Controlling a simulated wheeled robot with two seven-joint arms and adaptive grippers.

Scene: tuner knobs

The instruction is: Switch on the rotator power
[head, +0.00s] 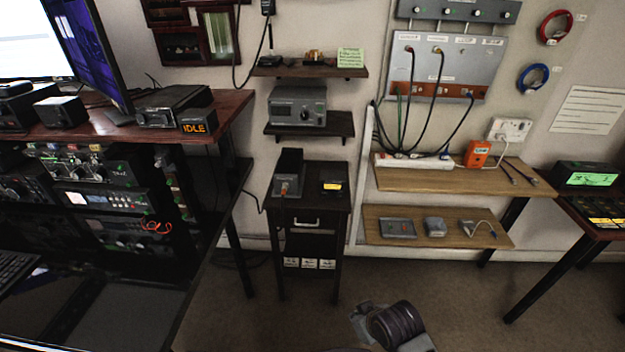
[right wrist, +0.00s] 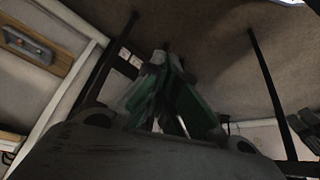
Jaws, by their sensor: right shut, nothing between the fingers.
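I cannot tell for sure which control is the rotator power. A black box with a grey front (head: 289,187) and a small orange-red part on it stands on a dark cabinet (head: 309,222) in the head view. Beside it on the cabinet sits a small black unit with a yellow label (head: 332,186). An IDLE display (head: 197,127) stands at the desk's right corner. My right gripper (right wrist: 166,62) shows in the right wrist view, shut and empty, apart from all of these. In the head view, only part of my right arm shows at the bottom. My left gripper is out of view.
A radio desk (head: 215,108) with monitors and stacked equipment fills the left. Wall shelves (head: 450,178) with a power strip and small devices are right of the cabinet. Another table (head: 580,225) stands at far right.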

